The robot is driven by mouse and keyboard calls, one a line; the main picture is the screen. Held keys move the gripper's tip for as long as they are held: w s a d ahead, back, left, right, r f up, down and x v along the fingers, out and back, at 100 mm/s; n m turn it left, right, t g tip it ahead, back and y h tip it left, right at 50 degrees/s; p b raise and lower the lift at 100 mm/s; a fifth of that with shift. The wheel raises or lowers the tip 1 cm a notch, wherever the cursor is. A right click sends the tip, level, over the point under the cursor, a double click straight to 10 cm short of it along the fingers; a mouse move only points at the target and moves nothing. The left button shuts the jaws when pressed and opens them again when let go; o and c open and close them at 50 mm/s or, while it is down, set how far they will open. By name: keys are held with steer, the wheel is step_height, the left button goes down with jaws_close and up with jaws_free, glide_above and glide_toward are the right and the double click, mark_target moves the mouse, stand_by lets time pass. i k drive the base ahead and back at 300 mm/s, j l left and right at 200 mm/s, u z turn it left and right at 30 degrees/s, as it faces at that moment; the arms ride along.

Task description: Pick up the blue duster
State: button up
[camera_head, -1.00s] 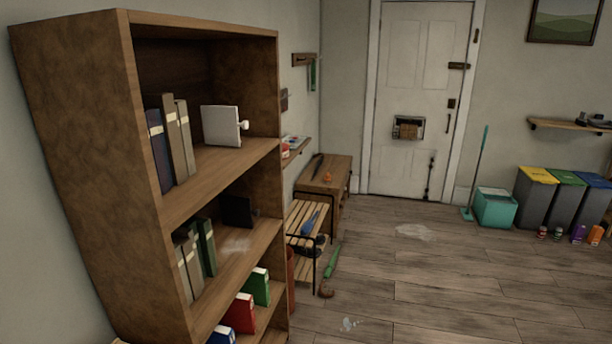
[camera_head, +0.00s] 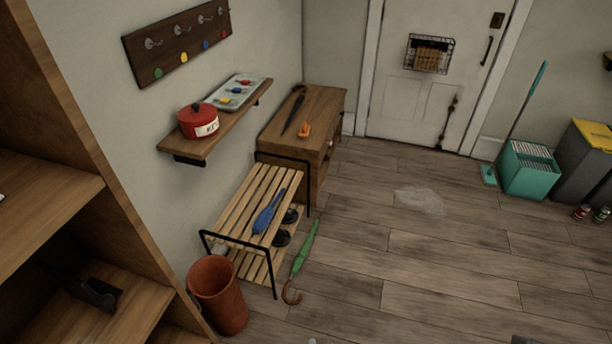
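A long blue object (camera_head: 267,215), which looks like the blue duster, lies on the top slats of a wooden shoe rack (camera_head: 247,203) with a black metal frame. Its thin end points to the back and its wider end to the front. Nothing covers it. Dark shoes (camera_head: 283,238) show at the rack's right side, below the top slats. My gripper is not in view.
A terracotta bin (camera_head: 218,295) stands before the rack. A green umbrella (camera_head: 304,248) lies on the floor to its right. A bookcase (camera_head: 75,120) fills the left. A wall shelf (camera_head: 216,135) hangs above the rack. The middle floor (camera_head: 400,250) is mostly clear.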

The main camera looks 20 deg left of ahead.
mark_target(262, 221)
steer(key=i+l, duration=0.1)
steer(key=i, duration=1.3)
steer(key=i+u, duration=0.55)
steer(key=u, duration=0.25)
steer(key=i+l+u, duration=0.35)
steer(key=i+u, duration=0.1)
steer(key=u, duration=0.35)
steer(key=i+u, duration=0.15)
steer(key=u, duration=0.3)
steer(key=i+u, duration=0.1)
steer(key=u, duration=0.35)
steer(key=i+l+u, duration=0.1)
steer(key=u, duration=0.35)
steer(key=i+l+u, duration=0.1)
steer(key=u, duration=0.35)
steer(key=l+u, duration=0.15)
steer(key=u, duration=0.3)
steer(key=i+l+u, duration=0.25)
steer(key=l+u, duration=0.2)
